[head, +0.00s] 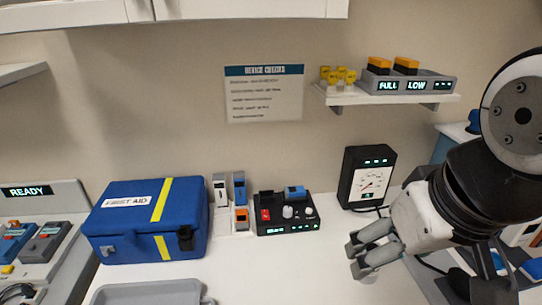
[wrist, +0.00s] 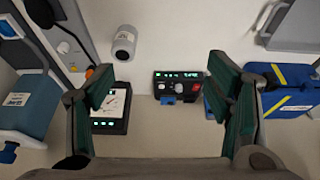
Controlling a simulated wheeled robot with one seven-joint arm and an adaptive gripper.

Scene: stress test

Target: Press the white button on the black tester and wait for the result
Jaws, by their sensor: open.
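The black tester (head: 287,229) lies on the white counter beside the first aid case. It has a red switch, a blue block on its back edge, round white controls and a small green-lit display. A white round button (head: 287,212) shows near the middle of its top. In the wrist view the tester (wrist: 177,74) lies between my fingers in the picture, with the display lit. My gripper (head: 357,255) is open and empty, to the right of the tester and apart from it; its spread fingers frame the wrist view (wrist: 163,75).
A black gauge box (head: 366,160) with a white dial stands right of the tester. A blue first aid case (head: 148,222) is at left. Small coloured blocks (head: 241,219) stand in a holder beside it. A grey tray (head: 145,293) lies in front. The counter before the tester is clear.

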